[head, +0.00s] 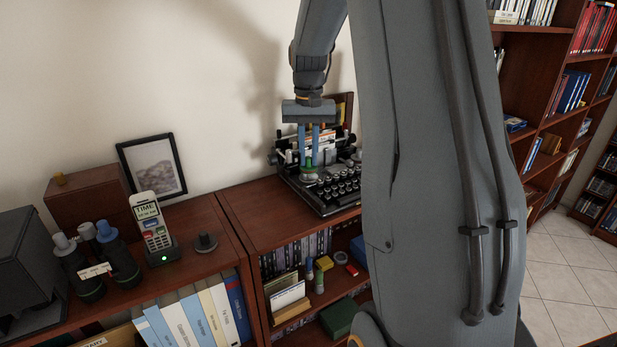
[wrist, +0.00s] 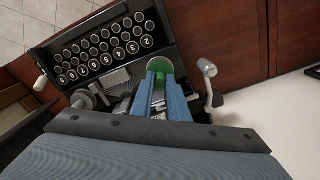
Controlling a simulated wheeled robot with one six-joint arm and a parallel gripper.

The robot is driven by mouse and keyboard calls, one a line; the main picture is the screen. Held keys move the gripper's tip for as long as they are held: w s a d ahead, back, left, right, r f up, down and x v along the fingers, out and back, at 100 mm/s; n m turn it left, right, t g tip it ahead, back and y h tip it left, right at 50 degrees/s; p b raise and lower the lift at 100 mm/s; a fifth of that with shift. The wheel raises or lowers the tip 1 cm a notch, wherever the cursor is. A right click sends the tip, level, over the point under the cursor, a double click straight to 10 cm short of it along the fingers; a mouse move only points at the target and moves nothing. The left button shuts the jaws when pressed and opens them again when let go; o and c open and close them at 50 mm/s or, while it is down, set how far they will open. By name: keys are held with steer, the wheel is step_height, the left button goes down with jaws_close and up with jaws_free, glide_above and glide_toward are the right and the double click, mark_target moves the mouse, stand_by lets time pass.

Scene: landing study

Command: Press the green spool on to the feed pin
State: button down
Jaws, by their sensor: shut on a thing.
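My gripper (head: 309,154) points down over the typewriter (head: 335,193), its blue fingers shut on the green spool (head: 308,163). In the wrist view the green spool (wrist: 159,65) sits between the two fingertips, its round face towards the typewriter's keys (wrist: 100,52). A pale grey round part (head: 309,176) shows just below the spool in the head view. I cannot tell whether the spool touches it. I cannot make out the feed pin; the fingers and spool cover that part of the typewriter.
A silver lever (wrist: 207,68) stands right of the fingers in the wrist view. On the left cabinet are a phone in its dock (head: 153,227), binoculars (head: 98,262), a dark knobbed piece (head: 205,242) and a picture frame (head: 152,166). My arm hides the typewriter's right side in the head view.

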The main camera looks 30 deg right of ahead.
steer(key=shift+f+b, duration=0.3)
steer(key=shift+f, duration=0.75)
stand_by(0.8)
steer(key=c, duration=1.6)
jaws_free()
steer(key=shift+c, duration=0.2)
steer(key=shift+r, duration=0.1)
